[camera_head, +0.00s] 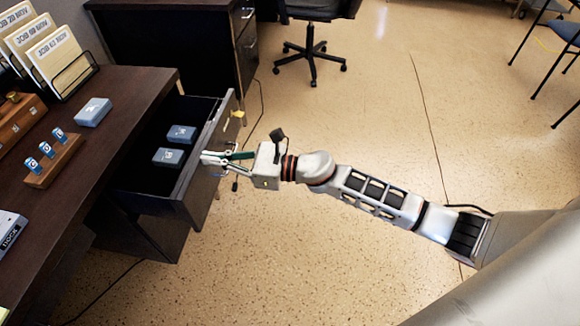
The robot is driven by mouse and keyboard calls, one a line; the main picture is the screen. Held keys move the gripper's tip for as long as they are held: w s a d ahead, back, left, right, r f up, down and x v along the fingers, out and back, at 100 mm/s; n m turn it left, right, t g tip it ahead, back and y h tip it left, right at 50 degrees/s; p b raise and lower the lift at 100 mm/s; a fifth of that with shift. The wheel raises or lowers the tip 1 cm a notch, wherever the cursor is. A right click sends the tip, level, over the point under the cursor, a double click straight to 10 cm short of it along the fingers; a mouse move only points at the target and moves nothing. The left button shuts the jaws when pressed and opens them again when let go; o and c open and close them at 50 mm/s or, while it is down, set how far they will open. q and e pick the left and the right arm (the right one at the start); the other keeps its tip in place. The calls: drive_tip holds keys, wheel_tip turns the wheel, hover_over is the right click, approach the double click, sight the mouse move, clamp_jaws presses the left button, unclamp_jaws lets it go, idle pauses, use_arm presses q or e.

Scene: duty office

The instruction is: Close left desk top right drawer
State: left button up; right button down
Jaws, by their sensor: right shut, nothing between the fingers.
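The left desk (135,85) has a dark top and stands at the left. Its top right drawer (207,150) is pulled out to the right, with its inside showing. Two grey-blue boxes lie in it, an upper box (181,133) and a lower box (168,156). My right arm reaches in from the right. My right gripper (208,158) is shut and empty at the drawer's front panel, over its top edge. Whether the fingertips touch the panel I cannot tell. My left gripper is not in view.
On the desk stand a file rack (70,75), a grey-blue box (93,111) and a wooden stamp holder (54,160). A second dark desk (165,45) and an office chair (312,45) stand behind. The floor (370,110) around my right arm is mostly clear.

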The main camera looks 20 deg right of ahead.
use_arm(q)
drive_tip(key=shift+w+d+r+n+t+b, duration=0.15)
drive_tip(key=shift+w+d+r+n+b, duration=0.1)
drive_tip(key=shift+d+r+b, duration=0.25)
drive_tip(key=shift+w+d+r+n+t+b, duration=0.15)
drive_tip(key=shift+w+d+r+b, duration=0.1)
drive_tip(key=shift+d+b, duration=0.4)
use_arm(e)
drive_tip(key=x, duration=1.4)
drive_tip(key=shift+w+a, duration=0.2)
drive_tip(key=shift+a, duration=0.1)
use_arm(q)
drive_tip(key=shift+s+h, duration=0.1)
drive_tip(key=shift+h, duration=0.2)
